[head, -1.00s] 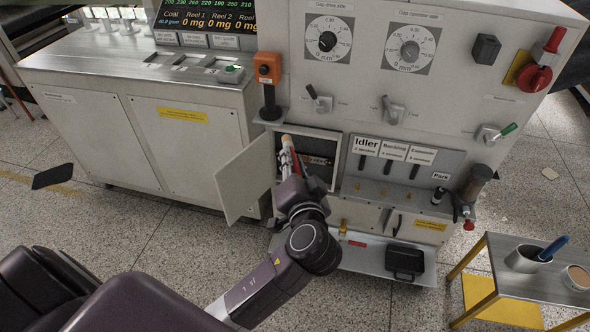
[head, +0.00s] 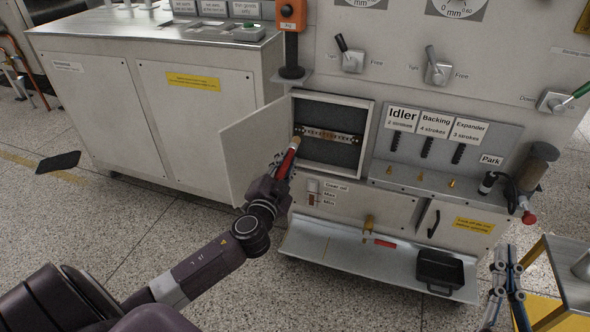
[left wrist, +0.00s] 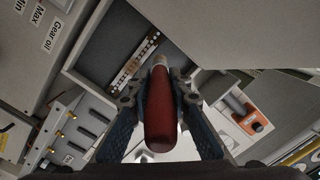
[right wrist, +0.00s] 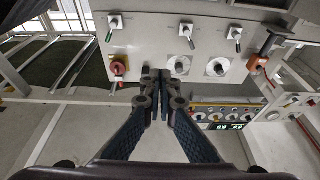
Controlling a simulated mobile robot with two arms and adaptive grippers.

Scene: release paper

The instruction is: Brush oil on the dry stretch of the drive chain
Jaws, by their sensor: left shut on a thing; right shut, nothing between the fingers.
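The drive chain (head: 348,138) runs across the dark open compartment in the head view. Its ends are silver and a stretch near its middle looks brown. It also shows in the left wrist view (left wrist: 133,65). My left gripper (head: 281,168) is shut on the red handle of the brush (head: 288,161). The brush tilts up, its pale tip by the chain's left end; I cannot tell whether it touches. My right gripper (head: 508,262) is shut and empty, low at the right.
The compartment's open door (head: 248,150) stands just left of the brush. A lower tray (head: 330,255) with a black box (head: 439,268) juts out below. A steel-topped table (head: 575,265) stands at the right, near my right gripper. The floor in front is clear.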

